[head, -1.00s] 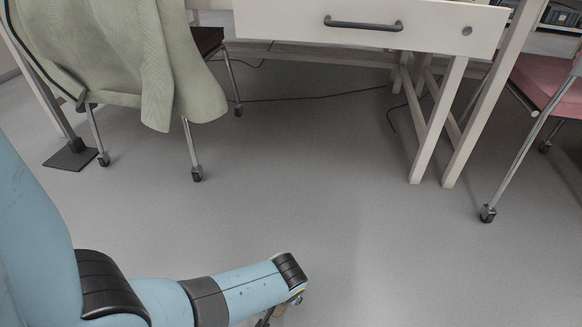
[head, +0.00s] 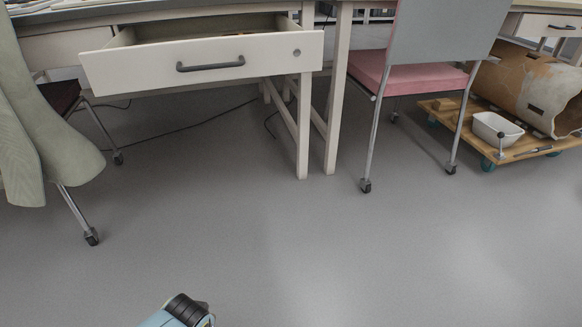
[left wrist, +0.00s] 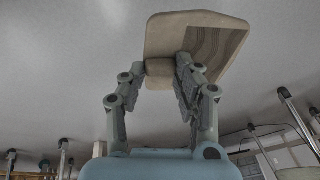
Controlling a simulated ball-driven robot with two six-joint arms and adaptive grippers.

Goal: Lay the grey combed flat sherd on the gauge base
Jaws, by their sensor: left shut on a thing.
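The grey combed flat sherd (left wrist: 208,42) shows in the left wrist view as a flat beige-grey piece with darker combed bands. My left gripper (left wrist: 162,74) is shut on its near edge, and the sherd sticks out beyond the fingertips, clear of other things. In the head view only the end of my left arm shows at the bottom edge; the fingers and the sherd are out of the picture there. I do not see the gauge base in any view. My right gripper is not in view.
A desk with a pulled-out drawer (head: 205,66) stands ahead. A pink-seated chair (head: 415,78) is right of it, and a chair with a green coat (head: 45,140) at left. A wooden dolly (head: 460,125) carries a large vessel (head: 530,85) and white tub (head: 492,130). Open floor lies in front.

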